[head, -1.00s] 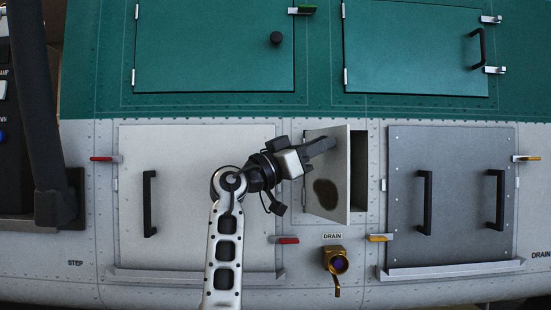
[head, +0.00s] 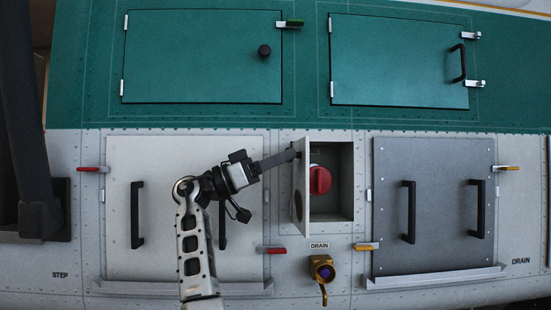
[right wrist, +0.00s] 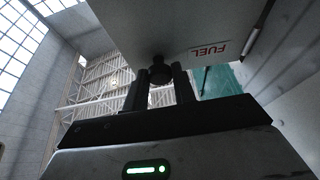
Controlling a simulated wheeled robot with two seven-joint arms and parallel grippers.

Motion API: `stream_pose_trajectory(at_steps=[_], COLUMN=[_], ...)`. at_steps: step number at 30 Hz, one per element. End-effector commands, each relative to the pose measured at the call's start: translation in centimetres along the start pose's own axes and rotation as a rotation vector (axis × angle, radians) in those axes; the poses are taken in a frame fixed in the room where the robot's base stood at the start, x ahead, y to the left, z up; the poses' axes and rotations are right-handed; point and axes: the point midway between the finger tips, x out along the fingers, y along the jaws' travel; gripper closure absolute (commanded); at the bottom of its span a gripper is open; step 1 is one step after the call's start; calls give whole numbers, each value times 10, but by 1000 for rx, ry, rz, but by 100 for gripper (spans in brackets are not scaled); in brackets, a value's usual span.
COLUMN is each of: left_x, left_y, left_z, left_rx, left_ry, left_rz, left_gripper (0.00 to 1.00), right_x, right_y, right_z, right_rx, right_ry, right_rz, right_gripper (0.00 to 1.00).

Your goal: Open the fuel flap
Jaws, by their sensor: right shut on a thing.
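The fuel flap (head: 301,195) stands swung out to the left, almost edge-on in the head view. Its compartment (head: 338,214) is open, with a red round cap (head: 320,180) inside. My right gripper (head: 294,155) is at the flap's outer side near its top. In the right wrist view, my right gripper (right wrist: 160,82) is shut on a dark knob (right wrist: 159,66) on the flap (right wrist: 150,25), beside an upside-down red FUEL label (right wrist: 210,50). My left gripper is not in view.
A pale panel with black handles (head: 137,215) lies behind my right arm. A grey panel (head: 392,160) is to the right. A brass drain valve (head: 322,268) sits below the compartment. Green doors (head: 200,60) are above.

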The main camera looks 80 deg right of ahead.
Motion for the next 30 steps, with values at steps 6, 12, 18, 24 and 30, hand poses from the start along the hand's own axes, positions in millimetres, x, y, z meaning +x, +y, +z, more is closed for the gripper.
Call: stream_pose_trajectory(at_steps=[6,12,18,24,30], left_x=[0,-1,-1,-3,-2], left_y=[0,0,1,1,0], left_z=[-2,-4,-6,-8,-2], left_rx=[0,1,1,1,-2], left_ry=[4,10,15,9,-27], left_rz=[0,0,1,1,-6], left_gripper=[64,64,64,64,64], right_x=[0,0,-3,-28,-77], right_y=[0,0,0,-1,-1], right_z=[0,0,-1,-2,-2], right_rx=[0,1,1,-1,-2], right_ry=[-1,-1,-1,2,2], right_rz=[-2,-3,-3,-6,-8], right_gripper=[71,52,52,52,52])
